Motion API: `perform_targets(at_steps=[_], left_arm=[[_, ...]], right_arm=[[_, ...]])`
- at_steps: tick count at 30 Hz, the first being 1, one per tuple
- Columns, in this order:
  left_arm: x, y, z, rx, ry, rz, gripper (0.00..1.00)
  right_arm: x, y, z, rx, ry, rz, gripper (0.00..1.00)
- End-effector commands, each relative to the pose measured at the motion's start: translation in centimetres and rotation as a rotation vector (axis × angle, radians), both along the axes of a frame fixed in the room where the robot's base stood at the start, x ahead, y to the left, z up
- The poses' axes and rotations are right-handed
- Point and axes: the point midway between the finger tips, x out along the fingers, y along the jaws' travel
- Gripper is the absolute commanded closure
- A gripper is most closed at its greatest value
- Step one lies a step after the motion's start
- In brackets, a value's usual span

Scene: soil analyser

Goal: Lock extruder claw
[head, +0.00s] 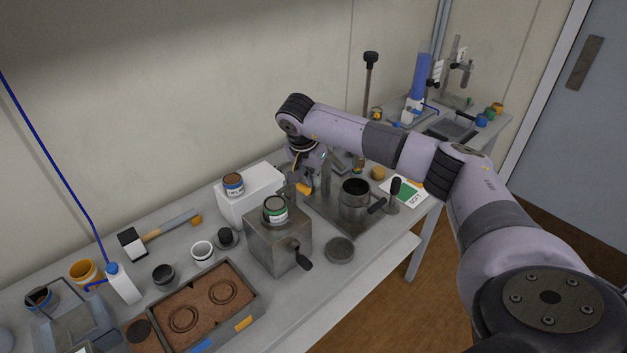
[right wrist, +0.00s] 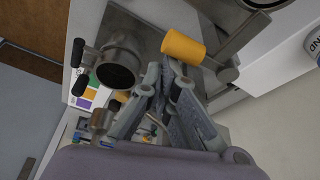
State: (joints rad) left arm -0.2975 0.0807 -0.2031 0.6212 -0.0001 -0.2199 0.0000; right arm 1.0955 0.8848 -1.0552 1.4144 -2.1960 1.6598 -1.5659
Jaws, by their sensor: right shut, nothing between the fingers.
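The extruder is a steel base plate (head: 330,222) with upright posts and a dark metal cylinder (head: 355,193) that has black-gripped handles. The cylinder's open mouth also shows in the right wrist view (right wrist: 116,68). An orange cylindrical grip (head: 304,188), which looks like part of the claw, sits at the plate's back left; it is large in the right wrist view (right wrist: 183,46). My right gripper (head: 302,174) is shut and empty, its fingertips (right wrist: 172,72) close beside the orange grip. I cannot tell whether they touch it. My left gripper is not in view.
A metal box (head: 275,243) with a side crank and a tin on top stands left of the extruder. A white box (head: 247,195) is behind it. A round metal lid (head: 340,250) lies in front. A soil tray (head: 250,285) fills the near left bench.

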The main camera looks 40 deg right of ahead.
Motion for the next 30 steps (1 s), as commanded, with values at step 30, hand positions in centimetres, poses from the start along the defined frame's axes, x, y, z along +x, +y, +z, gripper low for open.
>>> perform_targets(at_steps=[30], left_arm=[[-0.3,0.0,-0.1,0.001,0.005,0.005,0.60]], right_arm=[[-0.6,1.2,-0.1,0.004,0.003,0.010,1.00]])
